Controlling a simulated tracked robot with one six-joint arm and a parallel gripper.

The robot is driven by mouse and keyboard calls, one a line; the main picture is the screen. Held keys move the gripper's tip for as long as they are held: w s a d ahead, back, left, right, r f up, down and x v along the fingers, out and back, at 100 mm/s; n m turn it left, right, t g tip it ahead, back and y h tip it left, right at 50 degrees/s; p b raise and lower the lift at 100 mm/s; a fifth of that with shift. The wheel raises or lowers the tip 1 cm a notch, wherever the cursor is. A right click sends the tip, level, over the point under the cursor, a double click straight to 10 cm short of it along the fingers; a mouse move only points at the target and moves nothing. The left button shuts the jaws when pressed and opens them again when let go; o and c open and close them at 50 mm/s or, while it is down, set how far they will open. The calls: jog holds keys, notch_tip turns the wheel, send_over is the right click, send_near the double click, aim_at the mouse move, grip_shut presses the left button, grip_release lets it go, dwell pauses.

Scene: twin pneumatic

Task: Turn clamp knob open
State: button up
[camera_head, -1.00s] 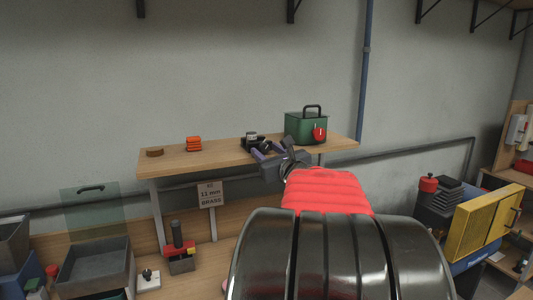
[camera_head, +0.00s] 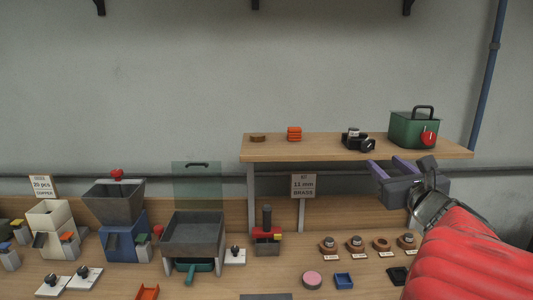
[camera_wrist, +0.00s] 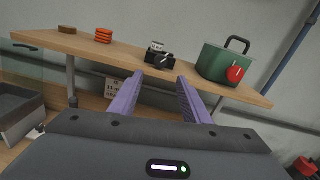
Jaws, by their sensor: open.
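No part is plainly marked as the clamp knob. My gripper (camera_head: 387,165) is open and empty in front of the shelf edge, well above and right of the fixture. Its purple fingers are spread in the wrist view (camera_wrist: 160,82), pointing toward a black camera-like device (camera_wrist: 159,55) on the shelf. The gap between fingers and device cannot be judged.
A sign (camera_head: 303,186) reads 11 mm brass. Hoppers and small parts crowd the bench.

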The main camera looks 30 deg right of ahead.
aim_at(367, 146)
jog(key=shift+v, duration=1.45)
jog(key=shift+s+r+m, duration=0.15)
jog(key=shift+r+m, duration=0.1)
jog(key=shift+m, duration=0.55)
jog(key=x, duration=1.3)
jog(key=shift+w+d, duration=0.1)
jog(key=shift+w, duration=0.25)
jog(key=shift+c, duration=0.3)
